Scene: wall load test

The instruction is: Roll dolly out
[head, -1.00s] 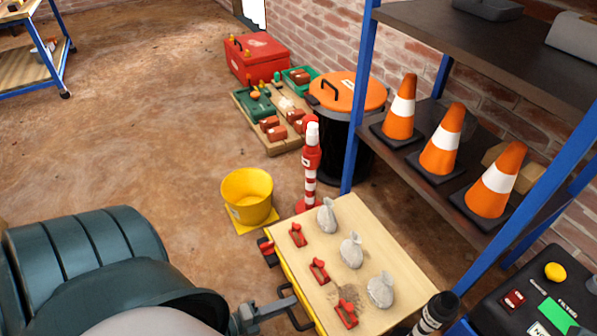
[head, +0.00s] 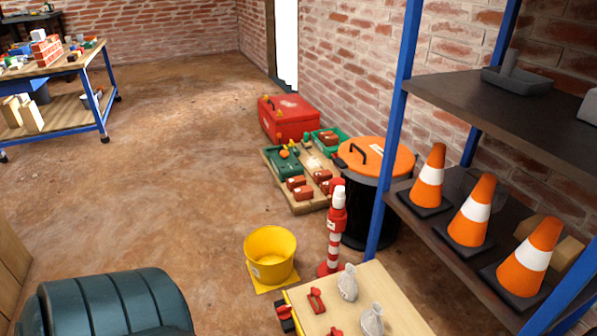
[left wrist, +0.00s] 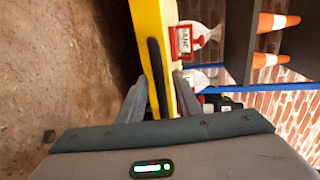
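A low yellow-sided platform with a pale wooden top (head: 385,290), perhaps the dolly, is cut off at the bottom of the head view. Grey sacks (head: 347,283) and red-handled pieces (head: 316,300) lie on it. In the left wrist view its yellow side (left wrist: 146,22) carries a black handle bar (left wrist: 156,72). My left gripper (left wrist: 161,80) has its fingers apart, one on each side of the bar, with a gap showing; contact is unclear. The left gripper is out of the head view, where only my dark arm shows. My right gripper is in neither view.
A yellow bucket (head: 270,254) and a red-and-white post (head: 334,230) stand just beyond the platform. A blue-framed shelf (head: 398,130) with orange cones (head: 470,210) is at right. Beyond are an orange-lidded bin (head: 375,158) and red case (head: 288,118). Open floor lies left.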

